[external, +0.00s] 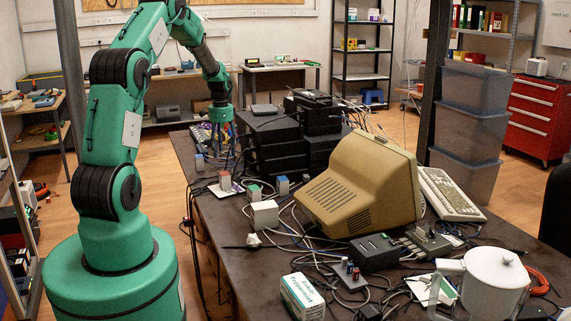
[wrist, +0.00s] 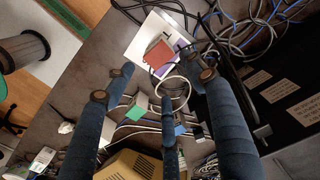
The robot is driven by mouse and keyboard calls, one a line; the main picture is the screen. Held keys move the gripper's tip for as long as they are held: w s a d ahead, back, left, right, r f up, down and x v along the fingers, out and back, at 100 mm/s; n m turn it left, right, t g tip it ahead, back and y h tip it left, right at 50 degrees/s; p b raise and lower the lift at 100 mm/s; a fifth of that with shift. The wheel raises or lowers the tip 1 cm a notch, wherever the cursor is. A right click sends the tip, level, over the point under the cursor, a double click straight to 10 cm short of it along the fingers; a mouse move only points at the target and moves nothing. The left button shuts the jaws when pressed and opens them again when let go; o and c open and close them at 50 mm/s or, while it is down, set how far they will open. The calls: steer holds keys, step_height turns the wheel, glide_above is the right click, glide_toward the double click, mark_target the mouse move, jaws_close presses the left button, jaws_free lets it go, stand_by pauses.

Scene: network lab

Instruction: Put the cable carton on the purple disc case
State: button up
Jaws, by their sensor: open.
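A small red-and-grey box (external: 224,180) stands on a flat white sheet or case with purple at its edge (external: 237,187). In the wrist view the red box (wrist: 158,54) lies over the white flat thing (wrist: 146,36), and a purple patch (wrist: 160,71) shows beside it. I take the flat thing as the disc case and the box as possibly the cable carton; no label is readable. My gripper (external: 222,163) is above the table, near the box. In the wrist view its blue fingers (wrist: 160,95) are spread apart, with nothing held between them.
A green-and-grey box (external: 254,193), a blue-and-grey box (external: 282,185) and a pale box (external: 265,215) stand nearby among loose cables. A black equipment stack (external: 285,140) rises behind, and a beige monitor (external: 355,185) stands to the right. The table's left edge is close.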

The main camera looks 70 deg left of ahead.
steer(key=w+d+r+t+y, duration=0.1)
steer(key=w+d+r, duration=0.3)
steer(key=d+r, duration=0.45)
steer(key=w+d+r, duration=0.4)
steer(key=d+r, duration=0.3)
steer(key=d, duration=0.2)
steer(key=d+r+t, duration=0.1)
steer(key=d+r, duration=0.4)
steer(key=d, duration=0.3)
steer(key=d+r, duration=0.5)
steer(key=d, duration=0.4)
steer(key=s+d+r+t, duration=0.1)
steer(key=s+d+r, duration=0.1)
steer(key=s+d, duration=0.5)
steer(key=s+d+r+t, duration=0.1)
steer(key=s+d+r, duration=0.1)
steer(key=s+d, duration=0.5)
steer(key=s+d+r+t+h, duration=0.1)
steer(key=s+d, duration=0.6)
steer(key=d, duration=0.8)
steer(key=shift+d+r+t, duration=0.3)
steer(key=shift+d+r, duration=0.1)
steer(key=shift+r, duration=0.05)
